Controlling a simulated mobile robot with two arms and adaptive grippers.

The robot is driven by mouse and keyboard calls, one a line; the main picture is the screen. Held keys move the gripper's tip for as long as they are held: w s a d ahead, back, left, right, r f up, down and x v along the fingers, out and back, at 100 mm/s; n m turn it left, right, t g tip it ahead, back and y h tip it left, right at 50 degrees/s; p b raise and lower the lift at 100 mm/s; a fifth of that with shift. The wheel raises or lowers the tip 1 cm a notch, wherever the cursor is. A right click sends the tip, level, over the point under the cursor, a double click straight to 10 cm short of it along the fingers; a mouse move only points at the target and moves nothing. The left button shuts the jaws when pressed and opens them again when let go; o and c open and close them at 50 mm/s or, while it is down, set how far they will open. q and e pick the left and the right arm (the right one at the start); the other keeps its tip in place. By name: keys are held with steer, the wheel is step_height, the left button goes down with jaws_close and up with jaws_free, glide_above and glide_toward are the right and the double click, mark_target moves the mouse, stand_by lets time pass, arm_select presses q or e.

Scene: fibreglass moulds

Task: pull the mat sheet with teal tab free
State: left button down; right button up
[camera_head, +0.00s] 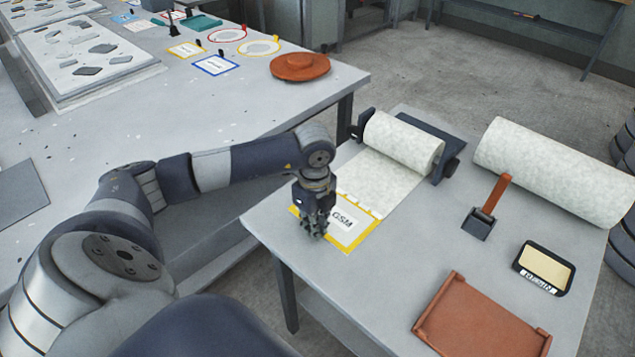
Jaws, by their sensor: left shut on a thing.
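My left gripper (315,230) points down at the left part of a yellow-bordered sheet (352,234) marked "GSM" on the right table. It is shut on this sheet's left part, and its fingers hide the spot they hold. The sheet lies at the front end of a pale mat strip (378,184) that runs from a roll (403,142) in a dark holder. I cannot see a teal tab on it. A teal piece (200,23) lies at the back of the left table, among bordered cards. My right gripper is not in view.
On the right table (370,285) are a large mat roll (555,170), a tool with an orange handle (487,207), a dark-framed display (543,268) and a brown tray (480,318). The left table holds an orange disc (299,67) and hoops. A floor gap separates the tables.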

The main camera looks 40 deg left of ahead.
mark_target(300, 247)
arm_select(q)
steer(key=shift+s+a+p, duration=0.2)
steer(key=shift+s+p, duration=0.1)
steer(key=shift+s, duration=2.15)
steer(key=shift+r+p, duration=1.75)
steer(key=shift+r, duration=0.8)
